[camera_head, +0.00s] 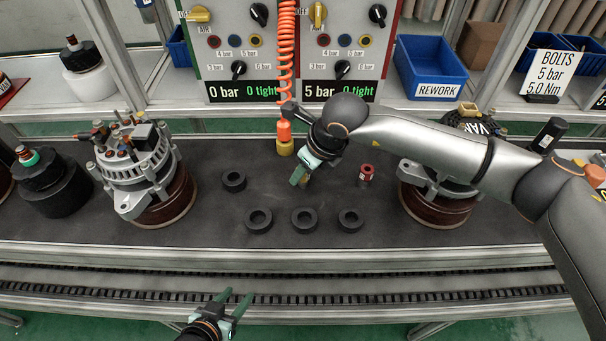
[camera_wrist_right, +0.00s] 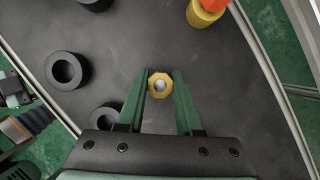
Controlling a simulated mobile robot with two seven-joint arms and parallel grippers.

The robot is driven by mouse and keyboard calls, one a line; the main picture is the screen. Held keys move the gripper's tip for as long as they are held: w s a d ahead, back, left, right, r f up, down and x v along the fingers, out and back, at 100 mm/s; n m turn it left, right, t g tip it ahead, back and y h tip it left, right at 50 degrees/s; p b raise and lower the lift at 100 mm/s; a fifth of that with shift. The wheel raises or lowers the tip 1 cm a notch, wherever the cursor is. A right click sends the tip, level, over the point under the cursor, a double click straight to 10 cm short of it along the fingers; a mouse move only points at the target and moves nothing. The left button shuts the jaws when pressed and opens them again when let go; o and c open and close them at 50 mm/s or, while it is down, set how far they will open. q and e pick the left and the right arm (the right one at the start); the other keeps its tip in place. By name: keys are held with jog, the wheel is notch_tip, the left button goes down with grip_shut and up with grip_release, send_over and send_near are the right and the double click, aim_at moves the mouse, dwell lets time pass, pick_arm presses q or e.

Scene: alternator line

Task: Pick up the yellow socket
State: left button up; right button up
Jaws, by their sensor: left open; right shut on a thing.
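In the right wrist view the yellow socket (camera_wrist_right: 160,86), a small yellow ring with a grey centre, sits between the green fingertips of my right gripper (camera_wrist_right: 160,95). The gripper is shut on it. Whether the socket touches the mat I cannot tell. In the head view my right gripper (camera_head: 300,174) points down over the middle of the dark mat, and I cannot make out the socket there. My left gripper (camera_head: 232,303) is open and empty, low in front of the bench.
An orange tool with a yellow end (camera_head: 285,146) hangs from a coiled hose near my right gripper. A red socket (camera_head: 366,174) stands right of it. Several black rings (camera_head: 304,220) lie in front. Alternators (camera_head: 138,165) stand at both sides. A blue bin (camera_head: 430,68) is behind.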

grip_shut()
jog(key=shift+r, duration=0.5)
notch_tip(320, 180, up, 2)
jog(key=shift+r, duration=0.15)
jog(key=s+d+r+b, duration=0.1)
jog(key=s+d+r, duration=0.8)
jog(key=d, duration=0.1)
jog(key=shift+d+r, duration=0.35)
